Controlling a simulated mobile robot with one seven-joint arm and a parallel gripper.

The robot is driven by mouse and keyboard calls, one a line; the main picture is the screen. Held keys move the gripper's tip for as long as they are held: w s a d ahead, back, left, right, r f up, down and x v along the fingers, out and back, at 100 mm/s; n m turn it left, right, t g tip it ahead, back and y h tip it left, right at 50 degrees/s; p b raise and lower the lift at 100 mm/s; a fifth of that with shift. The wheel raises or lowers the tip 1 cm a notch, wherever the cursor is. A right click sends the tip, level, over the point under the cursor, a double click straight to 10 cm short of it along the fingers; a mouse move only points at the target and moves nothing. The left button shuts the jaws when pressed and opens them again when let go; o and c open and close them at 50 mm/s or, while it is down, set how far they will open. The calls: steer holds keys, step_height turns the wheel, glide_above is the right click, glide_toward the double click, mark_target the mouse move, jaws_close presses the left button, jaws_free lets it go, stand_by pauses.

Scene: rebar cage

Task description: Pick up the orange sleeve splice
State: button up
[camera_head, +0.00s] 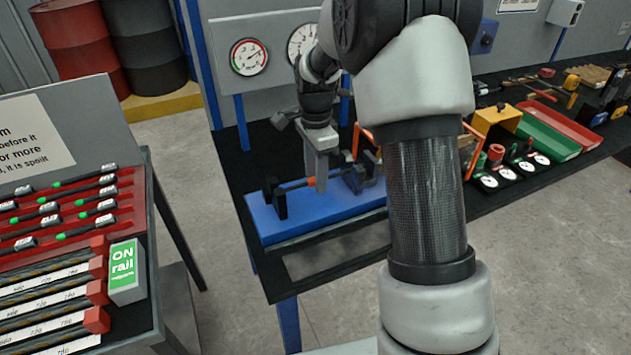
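A small orange piece (312,181), which looks like the sleeve splice, shows on a thin dark bar (295,185). The bar lies level between black holders on a blue fixture (320,208). My gripper (319,183) points down right at the orange piece, and its pale fingers cover part of it. I cannot tell whether the fingers touch it or stand in front of it. Their opening is too small and too side-on to judge.
Behind are two gauges (249,57) on a panel. An orange-framed tool (368,140) stands close right of my gripper. Green (547,135) and red (562,122) trays lie further right. At left, a rack (75,215) holds several bars beside a green-and-white sign box (125,270). My arm hides the middle.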

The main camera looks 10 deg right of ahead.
steer(key=shift+c, duration=0.4)
jaws_close()
steer(key=shift+r, duration=0.1)
steer(key=shift+r, duration=0.15)
